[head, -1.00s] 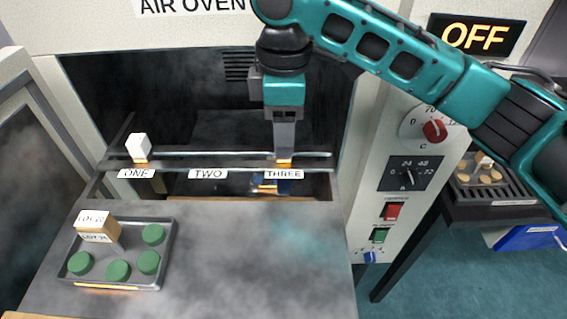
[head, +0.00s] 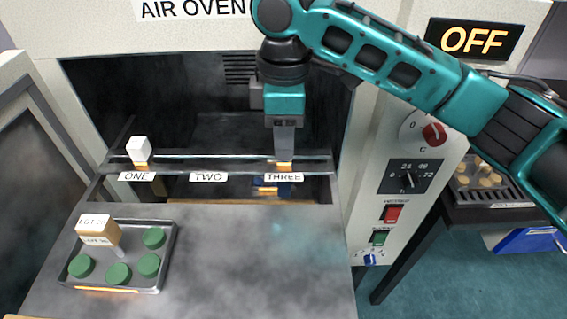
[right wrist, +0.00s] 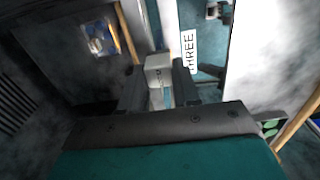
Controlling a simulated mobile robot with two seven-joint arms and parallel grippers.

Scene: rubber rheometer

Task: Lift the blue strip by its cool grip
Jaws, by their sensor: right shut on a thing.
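My right gripper (head: 284,150) points straight down at the rail position marked THREE (head: 284,177). In the right wrist view, its two fingers (right wrist: 159,90) are shut on a pale block, the grip (right wrist: 158,66), beside the THREE label. In the head view the fingers hide most of this grip. A dark blue piece, seemingly the blue strip (head: 284,188), shows just under the THREE label, below the rail. My left gripper is in neither view.
A white cube (head: 139,149) sits on the rail (head: 230,161) at ONE; TWO looks empty. A metal tray (head: 170,270) with green discs and a labelled tan block (head: 98,232) stands on the front shelf (head: 250,265). Oven walls flank the arm. Smoky haze blurs the opening.

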